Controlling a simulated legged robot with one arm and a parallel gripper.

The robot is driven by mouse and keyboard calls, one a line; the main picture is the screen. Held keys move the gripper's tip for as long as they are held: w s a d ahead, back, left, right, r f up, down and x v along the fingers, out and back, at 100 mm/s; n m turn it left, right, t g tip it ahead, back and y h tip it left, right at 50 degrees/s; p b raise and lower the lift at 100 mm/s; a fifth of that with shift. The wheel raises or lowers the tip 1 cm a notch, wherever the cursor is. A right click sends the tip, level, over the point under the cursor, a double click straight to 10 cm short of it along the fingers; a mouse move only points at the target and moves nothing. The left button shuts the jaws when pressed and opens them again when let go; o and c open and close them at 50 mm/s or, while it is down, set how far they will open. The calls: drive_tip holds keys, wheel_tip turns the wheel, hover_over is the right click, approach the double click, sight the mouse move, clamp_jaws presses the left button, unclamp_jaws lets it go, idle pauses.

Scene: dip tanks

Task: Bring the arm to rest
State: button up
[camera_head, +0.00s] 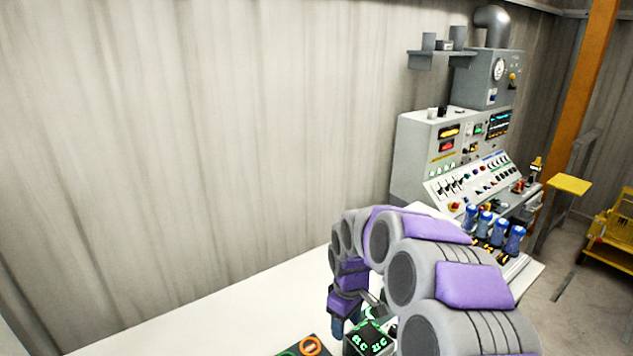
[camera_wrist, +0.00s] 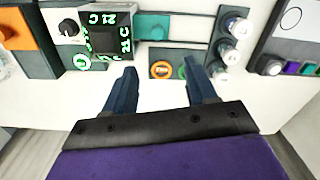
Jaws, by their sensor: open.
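My gripper (camera_wrist: 160,80) is open in the wrist view, with two dark blue fingers apart and nothing between them. It hangs over the white worktop (camera_wrist: 150,98), its tips near an orange ring (camera_wrist: 162,70) and a green ring (camera_wrist: 183,71). In the head view my purple and grey arm arches over the worktop (camera_head: 215,318) at the lower right, and its end points down. A blue finger (camera_head: 338,326) shows there; the rest of my gripper is mostly hidden.
A dark box with green digits (camera_head: 368,340) stands close by my gripper; it also shows in the wrist view (camera_wrist: 104,38). Blue containers (camera_head: 486,222) and a grey control console (camera_head: 425,150) stand beyond my arm. The worktop's left part is bare beside the corrugated wall (camera_head: 200,130).

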drive_tip(key=s+d+r+m+b, duration=0.15)
drive_tip(key=s+r, duration=0.25)
drive_tip(key=s, duration=0.4)
drive_tip(key=s+d+r+m+p, duration=0.1)
drive_tip(key=s+r+m, duration=0.15)
drive_tip(key=s, duration=0.65)
drive_tip(key=s+d+m+g+b, duration=0.1)
drive_tip(key=s+d+m, duration=0.2)
drive_tip(key=s, duration=1.7)
drive_tip(key=m, duration=0.2)
drive_tip(key=shift+d+m+g+b, duration=0.15)
drive_tip(key=shift+m+g+b, duration=0.15)
